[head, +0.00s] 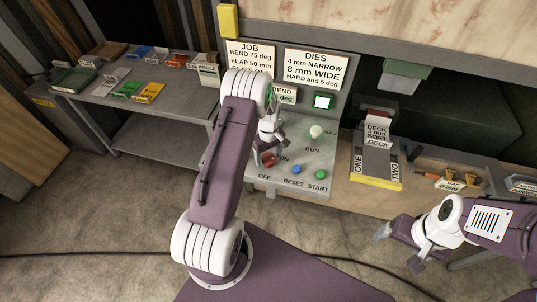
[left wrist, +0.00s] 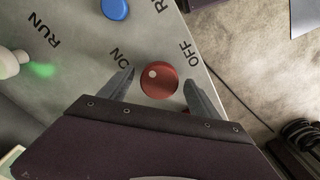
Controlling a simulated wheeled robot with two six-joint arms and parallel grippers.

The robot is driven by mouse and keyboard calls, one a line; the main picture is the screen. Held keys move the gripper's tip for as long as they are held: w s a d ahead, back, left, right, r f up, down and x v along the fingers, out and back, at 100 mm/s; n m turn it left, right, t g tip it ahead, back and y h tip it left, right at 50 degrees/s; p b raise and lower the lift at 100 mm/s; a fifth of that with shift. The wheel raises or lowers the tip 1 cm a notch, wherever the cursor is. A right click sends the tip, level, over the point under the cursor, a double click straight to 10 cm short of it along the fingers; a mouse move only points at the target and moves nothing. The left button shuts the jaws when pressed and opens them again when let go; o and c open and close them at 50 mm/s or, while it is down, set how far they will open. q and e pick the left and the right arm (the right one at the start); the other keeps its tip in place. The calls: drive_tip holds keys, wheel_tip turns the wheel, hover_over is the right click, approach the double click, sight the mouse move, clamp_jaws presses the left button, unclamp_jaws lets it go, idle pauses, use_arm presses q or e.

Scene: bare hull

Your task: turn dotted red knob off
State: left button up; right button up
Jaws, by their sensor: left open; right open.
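The red knob (left wrist: 159,82) has a pale dot at its upper left in the left wrist view, on the side nearer the printed ON than OFF. In the head view the red knob (head: 267,160) sits on the grey panel between ON and OFF. My left gripper (left wrist: 159,76) is open over it, one finger on each side; I cannot tell whether the fingers touch it. In the head view my left gripper (head: 266,146) is just above the knob, partly hidden by its own arm. My right gripper (head: 398,246) is open and empty at the lower right, away from the panel.
The panel also has a blue RESET button (head: 296,169), a green START button (head: 320,174) and a pale RUN knob (head: 316,131) with green glow beside it. A block marked DECK (head: 377,145) stands to the right.

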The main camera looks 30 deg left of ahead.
use_arm(q)
drive_tip(key=c, duration=1.4)
drive_tip(key=shift+o, duration=0.2)
drive_tip(key=shift+w, duration=0.1)
drive_tip(key=shift+m, duration=0.3)
drive_tip(key=m+b, duration=0.2)
drive_tip(key=shift+f+m, duration=0.1)
drive_tip(key=shift+m, duration=0.2)
drive_tip(key=m+b, duration=0.1)
drive_tip(key=m, duration=0.4)
drive_tip(key=shift+b, duration=0.4)
drive_tip(key=m+b, duration=0.1)
drive_tip(key=m, duration=0.4)
drive_tip(key=m+b, duration=0.1)
drive_tip(key=m, duration=0.3)
drive_tip(key=shift+m, duration=0.6)
